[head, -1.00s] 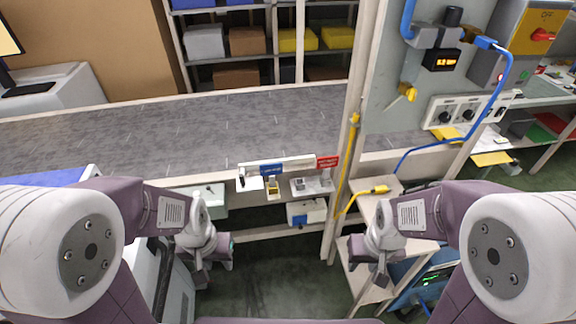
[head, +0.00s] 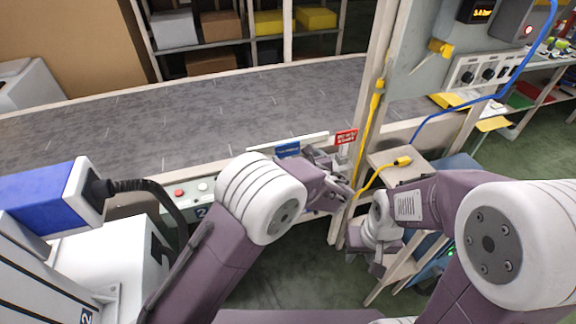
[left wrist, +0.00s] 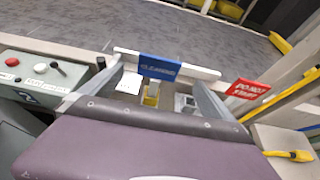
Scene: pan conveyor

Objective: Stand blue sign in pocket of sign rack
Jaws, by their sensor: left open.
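The blue sign (head: 287,149) stands upright at the white rail (head: 262,147) on the conveyor's near edge; it also shows in the left wrist view (left wrist: 158,67). A red sign (head: 346,136) is at the rail's right end. Which part is the sign rack's pocket, I cannot tell. My left gripper (head: 318,160) is close to the rail, just right of the blue sign in the head view. In the left wrist view its open fingers lie either side of the blue sign, apart from it. My right gripper (head: 376,264) hangs low by the wooden stand; its jaw is unclear.
The grey conveyor belt (head: 190,125) runs behind the rail. A wooden post with a yellow cable (head: 373,115) stands right of the red sign. A button box with a red button (left wrist: 12,62) is left of the rail. A yellow plug (head: 402,161) lies on the stand.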

